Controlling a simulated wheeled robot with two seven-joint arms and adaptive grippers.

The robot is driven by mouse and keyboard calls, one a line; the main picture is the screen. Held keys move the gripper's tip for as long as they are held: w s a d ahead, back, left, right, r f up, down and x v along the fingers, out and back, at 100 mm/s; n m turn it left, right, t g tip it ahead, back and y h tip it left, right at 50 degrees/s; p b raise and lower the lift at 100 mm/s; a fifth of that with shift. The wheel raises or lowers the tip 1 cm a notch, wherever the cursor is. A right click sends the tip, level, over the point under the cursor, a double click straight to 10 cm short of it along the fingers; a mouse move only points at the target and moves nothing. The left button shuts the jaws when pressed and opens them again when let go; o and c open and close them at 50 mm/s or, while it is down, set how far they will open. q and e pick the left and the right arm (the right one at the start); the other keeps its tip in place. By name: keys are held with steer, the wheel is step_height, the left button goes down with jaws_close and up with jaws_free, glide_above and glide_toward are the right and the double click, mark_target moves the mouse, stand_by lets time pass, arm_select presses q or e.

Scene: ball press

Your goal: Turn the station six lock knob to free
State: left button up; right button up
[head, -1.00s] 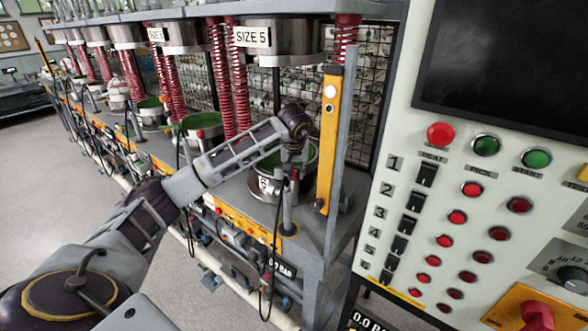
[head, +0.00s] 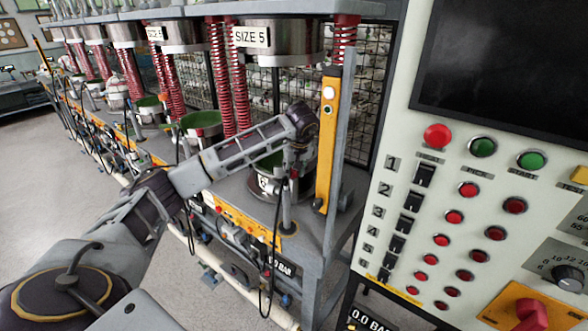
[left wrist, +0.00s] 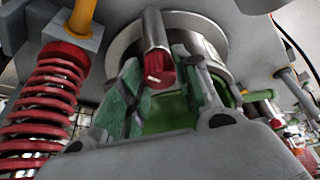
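The front press station (head: 262,190), below the SIZE 5 head, carries a metal ring with a green inside and a small, hard-to-read number label. My left gripper (head: 292,165) reaches down beside this ring and is partly hidden by my wrist. In the left wrist view, a metal cylinder with a red end and white mark, apparently the lock knob (left wrist: 161,72), lies between the green-padded fingers of my left gripper (left wrist: 160,62). The fingers look apart around it; whether either touches it is unclear. My right gripper is not in view.
A yellow post (head: 327,140) stands just right of the left wrist. A control panel (head: 395,140) with switches and buttons fills the right side. Red springs (head: 239,90) rise behind the ring. Open floor (head: 60,170) lies at the left.

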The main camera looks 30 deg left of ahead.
arm_select(q)
steer(key=shift+o, duration=1.4)
steer(key=v, duration=1.2)
steer(key=shift+s+f, duration=0.1)
